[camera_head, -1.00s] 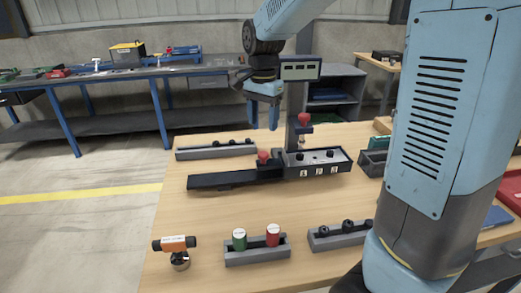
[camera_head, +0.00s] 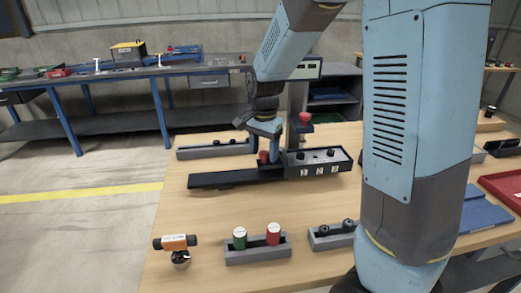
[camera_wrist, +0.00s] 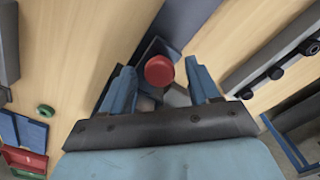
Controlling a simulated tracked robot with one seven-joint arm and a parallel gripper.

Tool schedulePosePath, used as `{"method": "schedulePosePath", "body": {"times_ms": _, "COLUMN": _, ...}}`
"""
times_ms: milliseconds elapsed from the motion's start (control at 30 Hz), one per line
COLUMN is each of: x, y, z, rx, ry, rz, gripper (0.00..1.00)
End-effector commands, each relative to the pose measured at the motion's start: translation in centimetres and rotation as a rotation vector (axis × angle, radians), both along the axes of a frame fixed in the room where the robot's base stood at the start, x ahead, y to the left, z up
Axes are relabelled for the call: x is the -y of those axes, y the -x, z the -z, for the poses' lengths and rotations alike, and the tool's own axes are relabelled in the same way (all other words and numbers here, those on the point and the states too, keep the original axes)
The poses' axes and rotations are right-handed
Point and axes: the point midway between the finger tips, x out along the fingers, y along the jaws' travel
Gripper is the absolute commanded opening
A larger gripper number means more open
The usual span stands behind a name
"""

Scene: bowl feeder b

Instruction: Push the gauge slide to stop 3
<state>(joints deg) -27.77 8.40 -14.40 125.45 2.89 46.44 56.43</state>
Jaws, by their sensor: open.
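The gauge slide has a red knob (camera_head: 263,157) and sits where the dark rail (camera_head: 220,179) meets the grey gauge block (camera_head: 330,160). Small white stop labels (camera_head: 320,170) are on the block's front, to the right of the knob; their digits are too small to read surely. My gripper (camera_head: 265,148) is lowered at the knob, with its fingers open. In the wrist view the red knob (camera_wrist: 159,70) shows between the two spread blue fingers (camera_wrist: 162,88), with a visible gap to each. The slide's body below the knob is mostly hidden.
A second red knob (camera_head: 305,118) is on the column just behind the block. A grey holder (camera_head: 215,149) stands behind the rail. In front are a holder with green and red cylinders (camera_head: 258,254) and an orange-black tool (camera_head: 176,246). The table between is clear.

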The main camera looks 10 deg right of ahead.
Motion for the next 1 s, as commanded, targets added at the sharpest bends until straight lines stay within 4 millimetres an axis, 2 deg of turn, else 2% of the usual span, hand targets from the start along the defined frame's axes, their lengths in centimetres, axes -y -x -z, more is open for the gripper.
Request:
{"method": "schedulePosePath", "body": {"times_ms": 67, "x": 0.0, "y": 0.0, "z": -0.02, "rx": 0.0, "ry": 0.0, "rz": 0.0, "gripper": 0.6}}
{"method": "schedulePosePath", "body": {"times_ms": 700, "x": -0.04, "y": -0.01, "z": -0.05, "rx": 0.0, "ry": 0.0, "rz": -0.001, "gripper": 0.0}}
{"method": "schedulePosePath", "body": {"times_ms": 1000, "x": -0.1, "y": -0.07, "z": -0.06, "rx": 0.001, "ry": -0.001, "rz": 0.001, "gripper": 0.0}}
